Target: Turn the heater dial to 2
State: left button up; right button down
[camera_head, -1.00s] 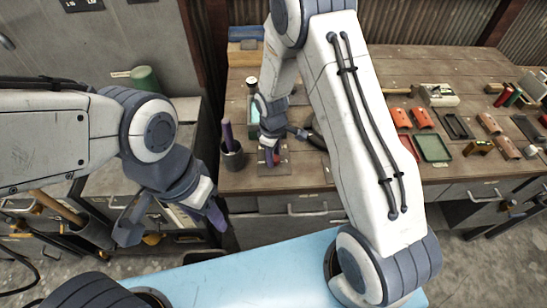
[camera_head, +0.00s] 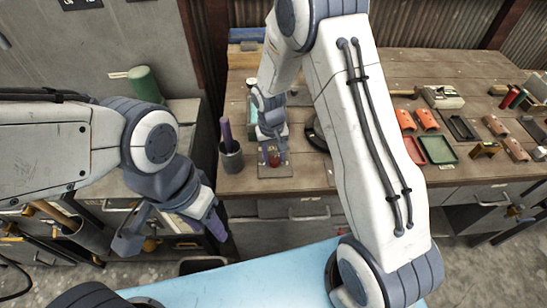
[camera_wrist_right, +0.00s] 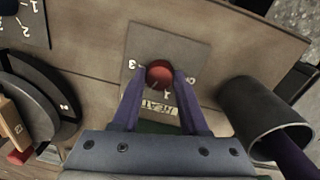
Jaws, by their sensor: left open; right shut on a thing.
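The heater dial is a round red knob (camera_wrist_right: 159,73) on a grey square plate (camera_wrist_right: 165,38) marked HEAT, with a 3 to its left and a 1 below it in the right wrist view. Its pointer is too unclear to read. In the head view, the plate (camera_head: 282,172) lies near the bench's front edge, with the knob mostly hidden. My right gripper (camera_wrist_right: 160,77) is shut on the knob, one purple finger on each side; it also shows in the head view (camera_head: 273,158). My left gripper (camera_head: 172,232) is open and empty, away from the bench.
A dark cup (camera_head: 231,156) holding a purple-handled tool stands left of the plate; it is close to my right gripper in the wrist view (camera_wrist_right: 262,115). A dark round object (camera_head: 317,134) is to the right. Trays and orange parts (camera_head: 427,119) lie further right.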

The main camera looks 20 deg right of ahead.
aim_at(272, 159)
jog(key=shift+w+r+m, duration=0.1)
jog(key=shift+w+m, duration=0.05)
jog(key=shift+m, duration=0.55)
jog(key=shift+c, duration=2.2)
grip_release()
notch_tip(272, 159, up, 10)
jog(key=b, duration=0.1)
jog(key=shift+a+r+b, duration=0.2)
jog(key=shift+a+b, duration=0.05)
jog(key=shift+b, duration=0.15)
